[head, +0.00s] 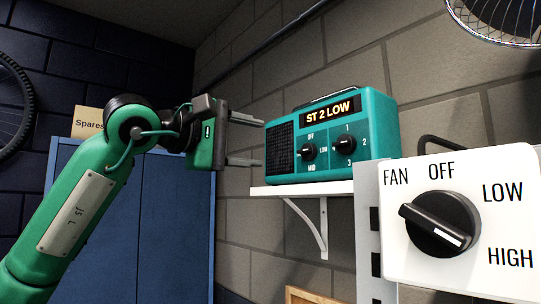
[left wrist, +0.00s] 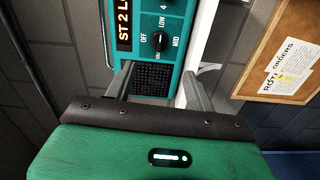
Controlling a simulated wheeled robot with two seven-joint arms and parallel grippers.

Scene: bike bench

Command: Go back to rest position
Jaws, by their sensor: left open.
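My left gripper (head: 245,141) is open and empty, with its two fingers pointing right at the near side of a teal radio (head: 330,138). The radio stands on a white wall shelf (head: 300,188); its display (head: 330,110) reads "ST 2 LOW". It has two black knobs, a left one (head: 308,151) marked OFF, LOW, MID and a right one (head: 344,149) with numbers. In the left wrist view the open fingers (left wrist: 160,85) appear in front of the radio's speaker grille (left wrist: 153,80), with no clear contact visible. My right gripper is not in view.
A white fan panel (head: 470,270) with a large black knob (head: 440,224) stands close at the right. A blue cabinet (head: 170,230) stands behind my left arm, with a "Spares" box (head: 88,122) on top. A cork notice board (left wrist: 285,55) hangs on the wall.

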